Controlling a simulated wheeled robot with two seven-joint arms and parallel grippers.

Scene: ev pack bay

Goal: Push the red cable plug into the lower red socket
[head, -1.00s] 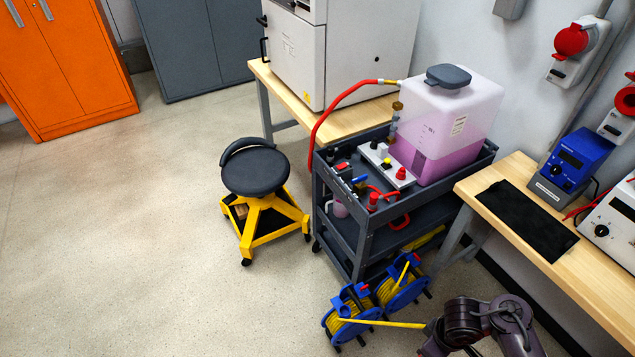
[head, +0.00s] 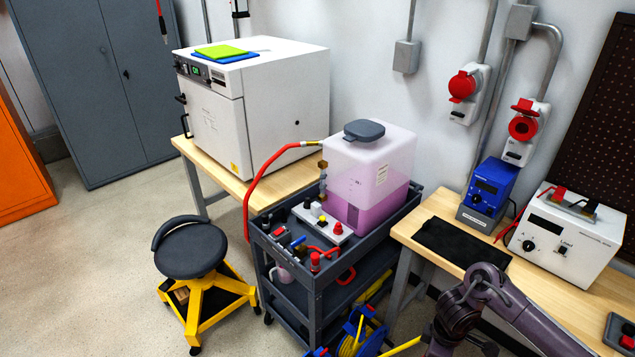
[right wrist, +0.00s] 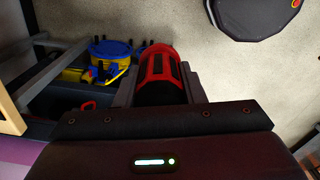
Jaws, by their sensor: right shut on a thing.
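My right gripper (right wrist: 160,88) is shut on a thick red and black plug (right wrist: 158,68) in the right wrist view. A grey finger stands on each side of it. Part of my right arm shows at the bottom right of the head view, but its gripper cannot be made out there. Two red sockets are on the back wall in the head view. The upper one (head: 463,86) is to the left. The lower red socket (head: 523,127) is to the right, above the blue power unit. The plug is far from both. My left gripper is not in view.
A dark cart (head: 312,290) carries a tank of pink liquid (head: 370,175). A wooden bench (head: 440,208) with a blue unit (head: 488,190) and a white unit (head: 568,230) stands below the sockets. A stool (head: 190,248) is left of the cart. Floor is clear at the left.

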